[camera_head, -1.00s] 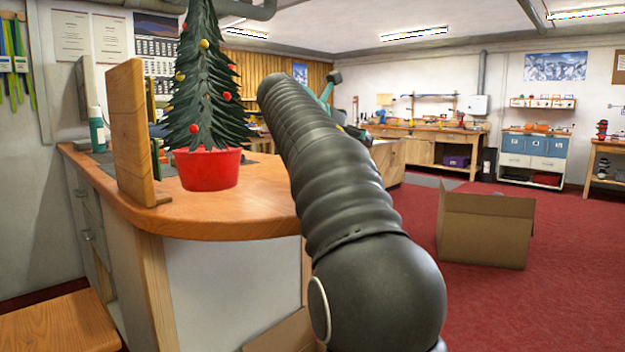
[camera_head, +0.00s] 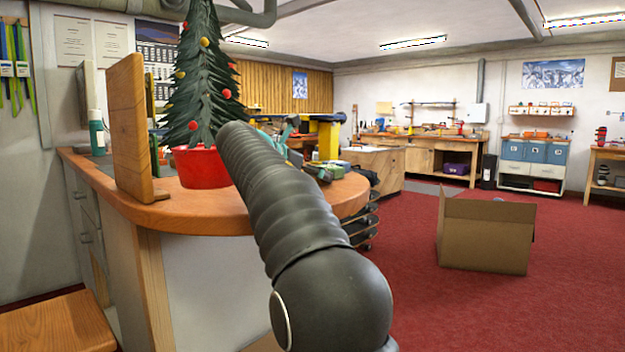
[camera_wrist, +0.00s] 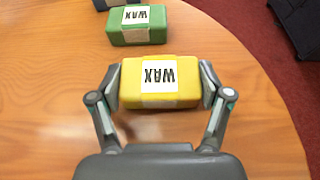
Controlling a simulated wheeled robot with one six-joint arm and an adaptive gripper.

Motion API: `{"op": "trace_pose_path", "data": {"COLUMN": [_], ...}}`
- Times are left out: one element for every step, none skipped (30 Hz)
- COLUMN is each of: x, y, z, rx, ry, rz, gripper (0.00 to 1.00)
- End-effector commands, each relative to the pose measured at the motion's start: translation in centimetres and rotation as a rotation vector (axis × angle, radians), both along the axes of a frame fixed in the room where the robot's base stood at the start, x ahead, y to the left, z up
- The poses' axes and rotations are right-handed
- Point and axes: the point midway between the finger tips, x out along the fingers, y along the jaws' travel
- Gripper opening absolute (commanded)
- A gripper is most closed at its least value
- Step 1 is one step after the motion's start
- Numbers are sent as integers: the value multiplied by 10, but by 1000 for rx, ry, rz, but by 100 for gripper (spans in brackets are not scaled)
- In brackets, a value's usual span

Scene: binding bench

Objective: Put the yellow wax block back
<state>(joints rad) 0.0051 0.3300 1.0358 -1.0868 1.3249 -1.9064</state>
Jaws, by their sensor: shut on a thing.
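The yellow wax block (camera_wrist: 160,92), with a white WAX label, sits between the two fingers of my gripper (camera_wrist: 160,88) in the wrist view. The fingers are shut on its two short ends. It is over the wooden counter top (camera_wrist: 50,90); I cannot tell whether it touches the wood. A green wax block (camera_wrist: 137,35) with the same label lies just beyond it, with a gap between them. In the head view my arm covers much of the counter, and the yellow block cannot be made out there.
A dark block (camera_wrist: 115,3) is cut off at the wrist view's top edge. The counter's curved edge (camera_wrist: 255,70) runs along the right. In the head view a red-potted tree (camera_head: 202,165) and an upright wooden board (camera_head: 132,130) stand on the counter. A cardboard box (camera_head: 485,232) sits on the floor.

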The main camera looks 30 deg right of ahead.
Motion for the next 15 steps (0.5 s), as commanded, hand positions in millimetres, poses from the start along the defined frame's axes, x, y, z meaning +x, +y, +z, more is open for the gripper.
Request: {"op": "trace_pose_path", "data": {"x": [0, 0, 0, 0, 0, 0, 0, 0, 0, 0, 0, 0, 0, 0, 0], "y": [0, 0, 0, 0, 0, 0, 0, 0, 0, 0, 0, 0, 0, 0, 0], "z": [2, 2, 2, 2, 2, 1, 1, 0, -1, -2, -3, -3, -2, -3, -3], "rx": [0, 0, 0, 0, -1, -1, -1, -1, -1, -1, -1, -1, -1, -1, -1], "ry": [-2, -2, -2, -2, -1, -1, 0, 0, 0, 0, 0, 0, 0, 0, 0], "rz": [1, 1, 1, 1, 0, 0, 0, 0, 0, 1, 1, 1, 0, 0, 0], "gripper": [29, 29, 29, 29, 29, 29, 29, 29, 29, 29, 29, 87, 95, 100, 100]}}
